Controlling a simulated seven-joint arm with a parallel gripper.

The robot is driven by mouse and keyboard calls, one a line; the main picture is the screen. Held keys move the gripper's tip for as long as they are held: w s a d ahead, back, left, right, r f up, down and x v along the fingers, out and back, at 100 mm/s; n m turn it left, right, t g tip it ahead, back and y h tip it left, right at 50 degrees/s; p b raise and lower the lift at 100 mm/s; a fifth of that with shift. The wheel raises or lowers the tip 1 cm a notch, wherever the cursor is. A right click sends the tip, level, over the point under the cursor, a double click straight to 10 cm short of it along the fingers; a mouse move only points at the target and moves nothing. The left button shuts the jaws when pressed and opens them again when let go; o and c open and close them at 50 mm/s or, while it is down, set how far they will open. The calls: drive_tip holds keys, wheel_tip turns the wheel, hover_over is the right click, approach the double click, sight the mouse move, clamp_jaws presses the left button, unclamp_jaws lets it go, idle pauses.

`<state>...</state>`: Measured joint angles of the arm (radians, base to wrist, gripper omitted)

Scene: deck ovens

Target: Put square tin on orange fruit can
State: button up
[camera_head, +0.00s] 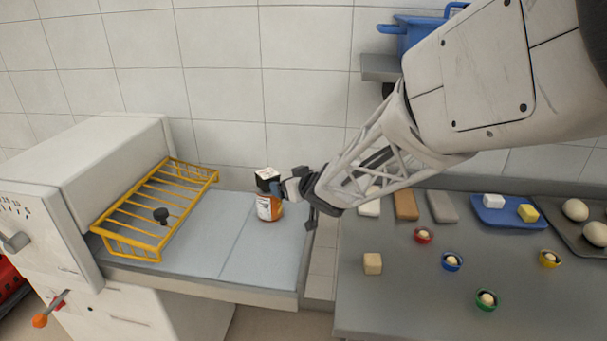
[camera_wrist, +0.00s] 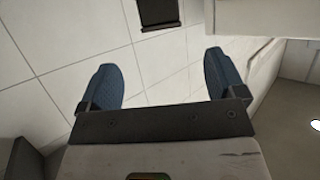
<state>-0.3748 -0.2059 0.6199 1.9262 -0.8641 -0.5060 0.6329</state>
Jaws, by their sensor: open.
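The orange fruit can (camera_head: 269,208), with a pale label, stands upright on the grey counter left of the gap. The square tin (camera_head: 267,177), white on top with dark sides, appears to rest on the can's top; the contact is partly hidden. My gripper (camera_head: 284,187) is just right of the tin, reaching in from the right. In the wrist view its two blue fingers (camera_wrist: 162,75) are spread, with nothing between them. A dark square-edged thing (camera_wrist: 158,12) shows beyond the fingertips there; I cannot tell surely whether it is the tin.
A yellow wire rack (camera_head: 150,210) holding a small dark object stands left of the can, beside a white oven (camera_head: 95,165). A blue pot (camera_head: 408,38) sits on a wall shelf.

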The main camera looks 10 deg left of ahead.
idle(0.3)
drive_tip(key=s+d+r+m+h, duration=0.35)
drive_tip(key=s+d+h, duration=0.2)
drive_tip(key=d, duration=0.65)
drive_tip(key=s+d+r+m+h, duration=0.35)
drive_tip(key=s+d, duration=0.25)
drive_tip(key=d, duration=0.7)
drive_tip(key=s+d+m+g, duration=0.1)
drive_tip(key=s+d+g, duration=0.2)
drive_tip(key=s, duration=1)
drive_tip(key=s+d+m+g, duration=0.1)
drive_tip(key=s+d+g, duration=0.3)
drive_tip(key=s, duration=0.8)
drive_tip(key=shift+s+d+f+h, duration=0.3)
drive_tip(key=shift+s+d+f, duration=0.1)
drive_tip(key=shift+d, duration=0.45)
